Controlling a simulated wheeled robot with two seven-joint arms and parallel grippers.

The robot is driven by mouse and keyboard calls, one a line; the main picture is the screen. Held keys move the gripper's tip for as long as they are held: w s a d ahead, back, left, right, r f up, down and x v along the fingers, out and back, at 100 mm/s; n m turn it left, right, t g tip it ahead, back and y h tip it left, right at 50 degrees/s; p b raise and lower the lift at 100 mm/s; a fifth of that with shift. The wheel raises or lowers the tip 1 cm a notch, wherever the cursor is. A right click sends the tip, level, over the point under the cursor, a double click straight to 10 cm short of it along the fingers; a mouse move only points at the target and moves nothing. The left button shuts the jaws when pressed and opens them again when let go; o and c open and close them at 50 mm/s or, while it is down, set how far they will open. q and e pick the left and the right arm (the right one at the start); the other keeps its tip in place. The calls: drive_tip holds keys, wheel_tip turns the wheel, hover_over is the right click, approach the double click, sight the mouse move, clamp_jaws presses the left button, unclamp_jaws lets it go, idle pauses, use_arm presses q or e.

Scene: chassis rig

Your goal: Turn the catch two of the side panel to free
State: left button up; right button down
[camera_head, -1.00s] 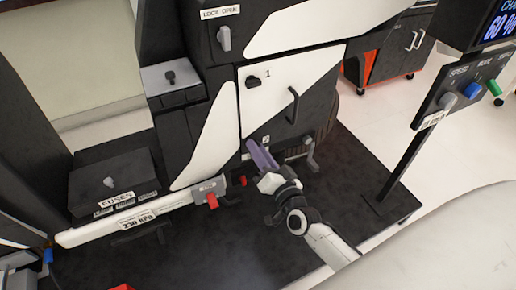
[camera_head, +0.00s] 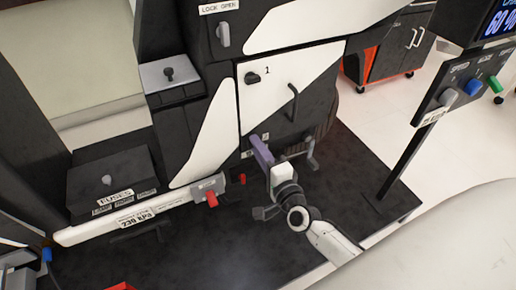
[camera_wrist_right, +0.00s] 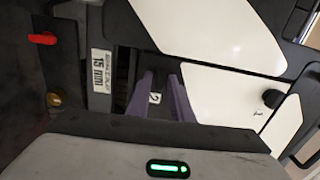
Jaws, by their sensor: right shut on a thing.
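The side panel (camera_head: 279,86) is black and white with a vertical handle. Catch one (camera_head: 253,78), a black knob marked 1, is at its upper left and also shows in the right wrist view (camera_wrist_right: 272,98). My right gripper (camera_head: 258,143) has purple fingers that reach the panel's lower left edge. In the right wrist view its fingers (camera_wrist_right: 158,92) stand on either side of the spot marked 2. It is shut on catch two, which the fingers mostly hide, so its angle cannot be told. My left gripper is not in view.
A control post (camera_head: 408,158) stands further right. The dark floor plate in front is mostly clear.

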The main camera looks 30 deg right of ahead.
drive_tip(key=shift+m, duration=0.3)
drive_tip(key=c, duration=1.8)
unclamp_jaws()
